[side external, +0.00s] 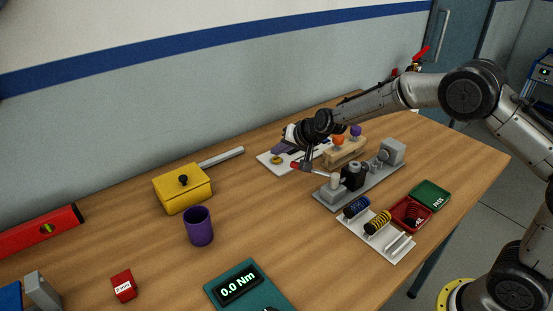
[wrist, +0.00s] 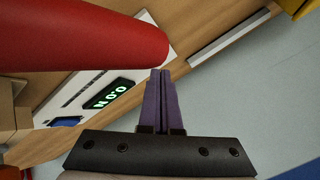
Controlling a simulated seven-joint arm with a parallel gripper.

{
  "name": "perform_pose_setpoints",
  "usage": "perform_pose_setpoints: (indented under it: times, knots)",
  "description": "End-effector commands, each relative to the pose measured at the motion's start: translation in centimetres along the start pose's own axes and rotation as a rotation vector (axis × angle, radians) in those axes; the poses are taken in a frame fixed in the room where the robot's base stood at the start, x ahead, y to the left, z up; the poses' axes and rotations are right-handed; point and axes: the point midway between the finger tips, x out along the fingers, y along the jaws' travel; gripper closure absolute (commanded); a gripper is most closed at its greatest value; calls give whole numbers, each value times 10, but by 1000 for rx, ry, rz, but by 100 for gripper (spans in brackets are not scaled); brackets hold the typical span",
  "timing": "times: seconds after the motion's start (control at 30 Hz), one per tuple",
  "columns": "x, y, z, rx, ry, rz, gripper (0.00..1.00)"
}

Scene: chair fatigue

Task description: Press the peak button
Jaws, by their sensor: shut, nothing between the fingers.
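The white panel (side external: 264,158) lies on the table beyond the test rig, and my gripper (side external: 277,151) is low over it. In the wrist view the panel (wrist: 84,86) carries a lit green display (wrist: 108,93) and a blue patch (wrist: 67,121), which may be the peak button; I can read no label on it. My gripper's purple fingers (wrist: 161,72) are shut together and empty, with their tips near the panel's edge, right of the display. I cannot tell whether they touch it. In the side view the gripper and arm hide part of the panel.
A large red cylinder (wrist: 75,38) fills the upper left of the wrist view, close to the fingers. The grey test rig (side external: 358,188) and a wooden rack (side external: 345,152) stand beside the arm. A yellow box (side external: 184,192) and purple cup (side external: 199,228) are left.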

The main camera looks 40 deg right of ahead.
Motion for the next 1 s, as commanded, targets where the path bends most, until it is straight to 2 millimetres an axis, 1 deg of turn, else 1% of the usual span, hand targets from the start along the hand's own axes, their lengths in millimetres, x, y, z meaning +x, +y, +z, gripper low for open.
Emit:
perform_pose_setpoints:
  times: [0.37,0.8,1.0]
  knots:
    - [-2,-2,-2,0,1,-1,100]
    - [-29,-22,-22,0,2,-2,100]
    - [-36,-26,-26,0,1,-1,100]
